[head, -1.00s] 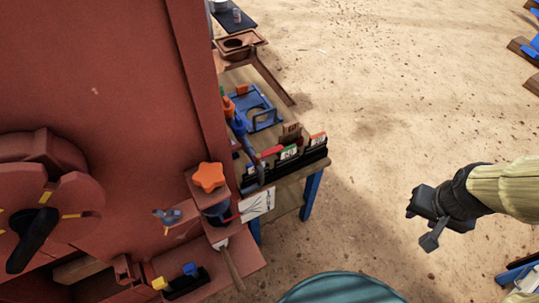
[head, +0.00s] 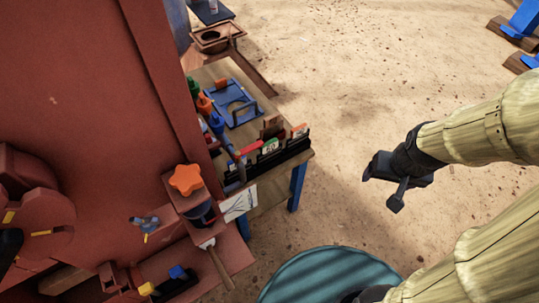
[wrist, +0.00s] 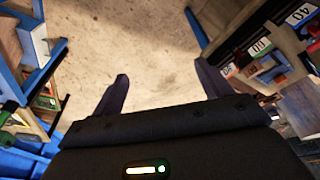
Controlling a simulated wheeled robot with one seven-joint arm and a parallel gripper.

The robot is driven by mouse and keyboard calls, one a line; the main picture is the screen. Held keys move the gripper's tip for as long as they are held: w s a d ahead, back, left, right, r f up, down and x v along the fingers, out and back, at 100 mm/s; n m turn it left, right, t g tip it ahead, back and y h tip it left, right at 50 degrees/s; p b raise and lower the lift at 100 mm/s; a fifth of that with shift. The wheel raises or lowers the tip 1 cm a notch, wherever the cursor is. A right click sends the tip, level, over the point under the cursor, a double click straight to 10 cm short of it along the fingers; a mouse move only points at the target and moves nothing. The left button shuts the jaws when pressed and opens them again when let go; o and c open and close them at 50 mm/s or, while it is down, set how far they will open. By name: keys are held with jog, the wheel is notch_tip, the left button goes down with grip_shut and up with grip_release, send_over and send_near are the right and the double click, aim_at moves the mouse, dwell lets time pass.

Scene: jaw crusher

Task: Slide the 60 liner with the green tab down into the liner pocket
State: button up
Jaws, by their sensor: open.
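The liner with the green tab (head: 270,146) stands in a black rack (head: 285,158) on the wooden bench in the head view, between a red-tabbed and an orange-tabbed piece. My gripper (head: 374,170) is over open ground to the right of the bench, well apart from the rack. In the wrist view my gripper (wrist: 160,88) is open, with bare ground between its fingers. I cannot make out the liner pocket for certain.
The large red machine (head: 85,90) fills the left, with an orange star knob (head: 186,179) on it. A blue fixture (head: 234,103) lies on the bench behind the rack. A teal striped round object (head: 325,278) is at the bottom.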

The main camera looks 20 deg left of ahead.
aim_at(270, 146)
jog(key=shift+o, duration=0.8)
jog(key=w+a+f+n+b, duration=0.1)
jog(key=w+f+n, duration=0.1)
jog(key=f, duration=0.3)
jog(key=w+a+f+n+t+y+b, duration=0.1)
jog(key=w+f+n+b, duration=0.1)
jog(key=w+f, duration=0.2)
jog(key=shift+a+f+t, duration=0.3)
jog(key=shift+f, duration=0.55)
jog(key=w+a+f+n+t+y+b, duration=0.2)
jog(key=a+f+n+t+y+b, duration=0.3)
jog(key=a+f+y, duration=0.7)
jog(key=a+f+t+b, duration=0.2)
jog(key=a+f+b, duration=0.1)
jog(key=a, duration=0.3)
jog(key=shift+a+y+b, duration=0.2)
jog(key=shift+y+b, duration=0.2)
jog(key=shift+b, duration=0.45)
jog(key=p+x, duration=0.1)
jog(key=x, duration=1.1)
jog(key=shift+w+p, duration=0.2)
jog(key=shift+p, duration=0.2)
